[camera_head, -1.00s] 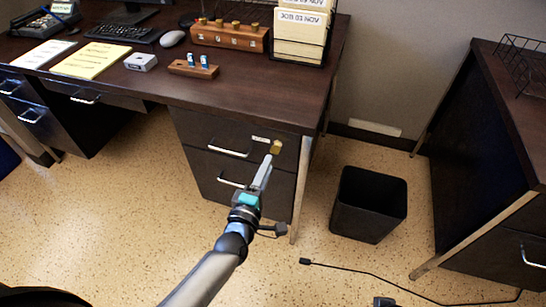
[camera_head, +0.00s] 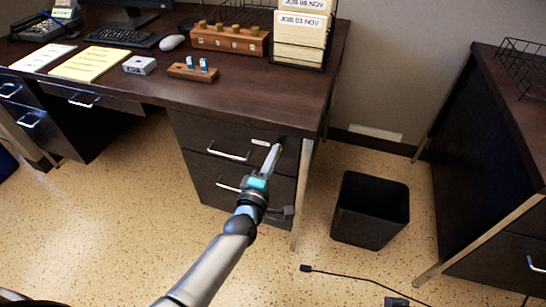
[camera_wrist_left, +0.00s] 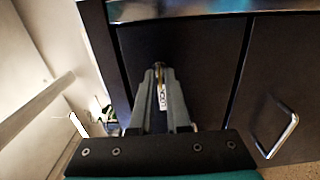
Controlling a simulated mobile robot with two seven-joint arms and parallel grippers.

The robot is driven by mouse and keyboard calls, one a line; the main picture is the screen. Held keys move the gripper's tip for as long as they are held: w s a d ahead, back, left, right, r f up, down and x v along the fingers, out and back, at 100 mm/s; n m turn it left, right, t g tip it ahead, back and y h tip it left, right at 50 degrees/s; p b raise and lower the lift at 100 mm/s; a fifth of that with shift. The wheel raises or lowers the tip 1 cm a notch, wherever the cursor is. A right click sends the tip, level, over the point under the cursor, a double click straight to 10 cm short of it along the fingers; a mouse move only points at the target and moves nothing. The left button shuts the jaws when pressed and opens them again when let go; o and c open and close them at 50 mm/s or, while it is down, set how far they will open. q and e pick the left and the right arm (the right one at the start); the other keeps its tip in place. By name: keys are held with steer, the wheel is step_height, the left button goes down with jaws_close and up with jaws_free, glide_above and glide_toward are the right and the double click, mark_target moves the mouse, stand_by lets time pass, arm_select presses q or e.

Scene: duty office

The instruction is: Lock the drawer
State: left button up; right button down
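The dark top drawer (camera_head: 196,130) of the right-hand pedestal under the desk looks closed, with a silver handle (camera_head: 230,153). A small white label (camera_head: 261,141) sits on its front near the right end; it also shows in the left wrist view (camera_wrist_left: 162,97), behind the fingers. My left gripper (camera_head: 278,148) has its fingertips at the drawer front just right of this label. My right gripper is out of view.
The desk top (camera_head: 270,92) overhangs the drawers and a metal leg (camera_head: 303,185) stands right of them. A black bin (camera_head: 370,210) and a cable (camera_head: 350,275) are on the floor at right. The floor before the drawers is open.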

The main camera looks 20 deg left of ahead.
arm_select(q)
jaws_close()
steer(key=shift+m, duration=0.4)
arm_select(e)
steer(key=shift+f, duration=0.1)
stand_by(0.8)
arm_select(q)
steer(key=shift+m+p, duration=2.75)
steer(key=shift+m, duration=5.75)
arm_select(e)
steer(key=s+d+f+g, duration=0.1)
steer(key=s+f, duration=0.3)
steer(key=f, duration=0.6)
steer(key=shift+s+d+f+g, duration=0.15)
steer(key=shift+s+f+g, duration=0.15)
